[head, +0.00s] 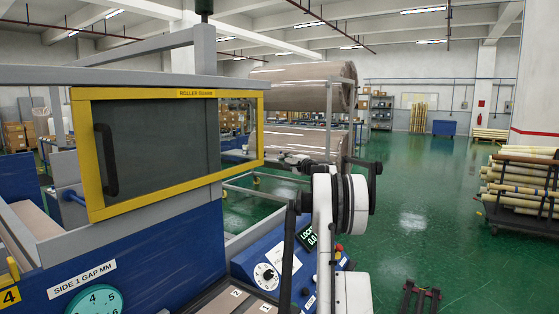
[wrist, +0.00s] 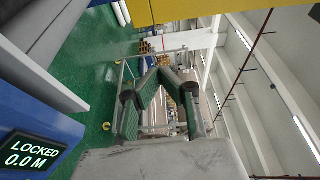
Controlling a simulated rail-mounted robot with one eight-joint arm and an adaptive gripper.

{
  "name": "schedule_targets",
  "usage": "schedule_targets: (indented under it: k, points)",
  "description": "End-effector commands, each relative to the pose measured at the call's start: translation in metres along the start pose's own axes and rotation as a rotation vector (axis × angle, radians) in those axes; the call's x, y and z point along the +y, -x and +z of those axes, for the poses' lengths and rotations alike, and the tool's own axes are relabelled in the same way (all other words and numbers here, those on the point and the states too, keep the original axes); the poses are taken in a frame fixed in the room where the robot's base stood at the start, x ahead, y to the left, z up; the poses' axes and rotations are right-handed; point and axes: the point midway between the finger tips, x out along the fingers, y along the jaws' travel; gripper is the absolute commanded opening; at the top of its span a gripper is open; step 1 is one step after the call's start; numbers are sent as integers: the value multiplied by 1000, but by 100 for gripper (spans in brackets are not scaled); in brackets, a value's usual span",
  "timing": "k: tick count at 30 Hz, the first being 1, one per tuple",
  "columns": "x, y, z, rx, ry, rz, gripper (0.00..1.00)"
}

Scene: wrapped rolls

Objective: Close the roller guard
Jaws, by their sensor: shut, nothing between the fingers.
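The roller guard (head: 150,150) is a dark see-through panel with a black upright handle (head: 106,160) near its left end, set in a yellow frame (head: 180,202) in the head view. The panel covers the left and middle of the frame; the right part looks uncovered. A yellow strip (wrist: 205,12), probably that frame, crosses the top of the wrist view. My gripper (wrist: 160,76) is shut and empty in the wrist view, its fingers meeting.
A control panel with a dial (head: 265,276) and a "LOCKED 0.0 M" display (head: 307,237) lies below my arm. Large wrapped rolls (head: 295,87) stand behind. A rack of rolls (head: 520,190) is at the right. Green floor (head: 425,215) between is largely clear.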

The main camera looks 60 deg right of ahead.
Motion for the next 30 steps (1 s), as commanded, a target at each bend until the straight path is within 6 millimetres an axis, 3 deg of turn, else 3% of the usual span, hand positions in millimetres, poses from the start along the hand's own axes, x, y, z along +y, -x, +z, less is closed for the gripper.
schedule_targets:
  k: [15,25,30]
  points:
    - [-1,-63,1,-1,1,1,0]
    - [-1,-84,1,-1,1,1,0]
    - [-1,-81,10,-1,1,1,0]
